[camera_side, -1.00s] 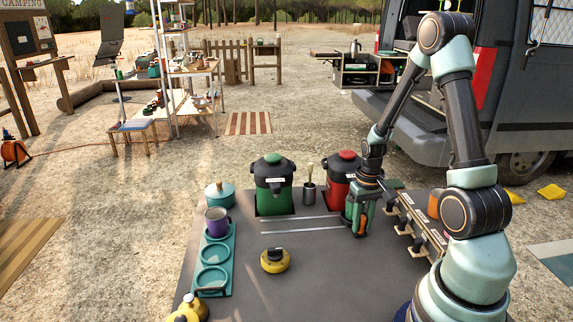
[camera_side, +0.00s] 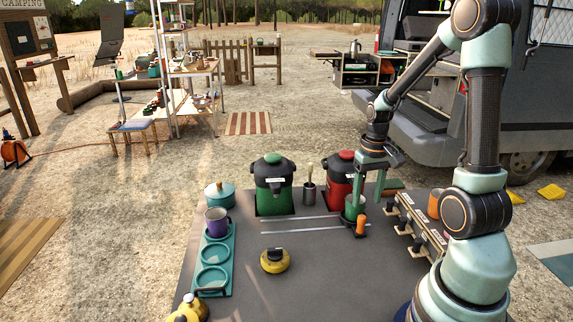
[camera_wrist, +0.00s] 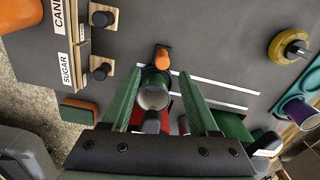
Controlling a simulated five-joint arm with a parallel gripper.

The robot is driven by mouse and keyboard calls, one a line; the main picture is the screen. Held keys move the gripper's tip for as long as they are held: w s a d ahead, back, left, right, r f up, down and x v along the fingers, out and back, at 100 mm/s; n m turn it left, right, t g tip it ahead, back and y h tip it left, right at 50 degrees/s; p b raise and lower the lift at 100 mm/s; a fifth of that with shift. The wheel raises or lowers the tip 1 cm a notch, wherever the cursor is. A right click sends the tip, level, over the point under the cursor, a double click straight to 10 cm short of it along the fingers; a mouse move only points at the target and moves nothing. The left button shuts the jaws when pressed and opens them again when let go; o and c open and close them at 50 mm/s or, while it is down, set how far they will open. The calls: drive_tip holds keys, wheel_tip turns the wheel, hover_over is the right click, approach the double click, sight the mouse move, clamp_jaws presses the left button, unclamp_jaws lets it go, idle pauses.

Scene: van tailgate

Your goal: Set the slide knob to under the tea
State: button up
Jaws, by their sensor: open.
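The slide knob is an orange upright knob (camera_side: 360,224) on a dark carriage at the right end of two pale rails (camera_side: 302,230). A green mug (camera_side: 354,208) stands right behind it, in front of the red urn (camera_side: 338,178). The green urn (camera_side: 274,190) stands behind the rails' left end; the urn labels are too small to read. My gripper (camera_side: 370,194) is open and empty, raised above the mug and knob. In the wrist view, its spread green fingers (camera_wrist: 159,76) flank the mug (camera_wrist: 154,97), with the knob (camera_wrist: 162,59) beyond the tips.
A row of black-knobbed blocks, labelled sugar in the wrist view (camera_wrist: 66,68), stands close right of the slide. A yellow round object (camera_side: 274,260) lies in front of the rails. A teal holder (camera_side: 232,240) with a purple mug (camera_side: 217,221) is at left. The table between is clear.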

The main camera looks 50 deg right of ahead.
wheel_tip(320, 180, up, 4)
drive_tip(key=shift+f, duration=0.2)
drive_tip(key=w+a+r+n+t, duration=0.1)
drive_tip(key=a+r, duration=0.4)
drive_tip(key=a, duration=0.5)
drive_tip(key=w+a+r+n+t, duration=0.1)
drive_tip(key=a+r+n+t, duration=0.3)
drive_tip(key=a, duration=0.7)
wheel_tip(320, 180, up, 2)
drive_tip(key=shift+w+r+n+t, duration=0.2)
drive_tip(key=shift+n+t, duration=0.1)
drive_tip(key=shift+n, duration=0.8)
